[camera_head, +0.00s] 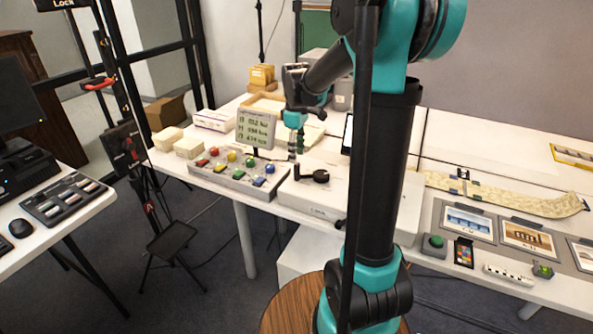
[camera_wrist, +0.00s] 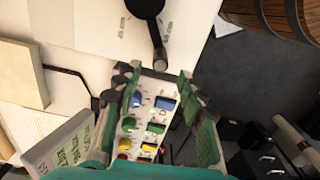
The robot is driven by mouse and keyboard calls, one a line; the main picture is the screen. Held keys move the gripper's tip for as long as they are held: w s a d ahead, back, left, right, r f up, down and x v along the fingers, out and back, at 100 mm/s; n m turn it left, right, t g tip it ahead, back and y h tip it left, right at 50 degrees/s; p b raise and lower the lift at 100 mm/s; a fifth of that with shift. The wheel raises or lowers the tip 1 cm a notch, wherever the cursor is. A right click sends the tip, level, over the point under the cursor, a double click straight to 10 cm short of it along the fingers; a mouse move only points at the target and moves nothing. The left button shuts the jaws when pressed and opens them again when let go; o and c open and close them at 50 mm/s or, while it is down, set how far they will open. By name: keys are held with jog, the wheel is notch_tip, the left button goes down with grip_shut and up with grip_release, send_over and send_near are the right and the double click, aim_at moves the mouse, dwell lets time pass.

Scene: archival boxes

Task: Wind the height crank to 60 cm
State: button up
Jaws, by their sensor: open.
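A black crank (camera_head: 320,176) with a round hub and a short arm sits on a white flat-topped unit (camera_head: 345,192) on the long table. In the wrist view the crank (camera_wrist: 145,6) is at the top, and its arm runs down to a knob (camera_wrist: 160,58) that appears between my fingertips. My gripper (camera_wrist: 158,76) is open, its two fingers apart. In the head view my gripper (camera_head: 297,150) points down just behind and left of the crank. I cannot tell whether the fingers touch the knob. No height reading in cm is legible.
A button panel (camera_head: 240,176) with coloured buttons stands left of the crank, with a small text display (camera_head: 256,130) behind it. Cream boxes (camera_head: 188,147) lie farther left. Picture cards (camera_head: 468,222) and a patterned strip (camera_head: 505,195) lie to the right. A black stand (camera_head: 128,150) is at left.

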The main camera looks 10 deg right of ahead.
aim_at(297, 175)
notch_tip(297, 175, down, 8)
jog(key=shift+r, duration=0.25)
grip_shut()
dwell(0.3)
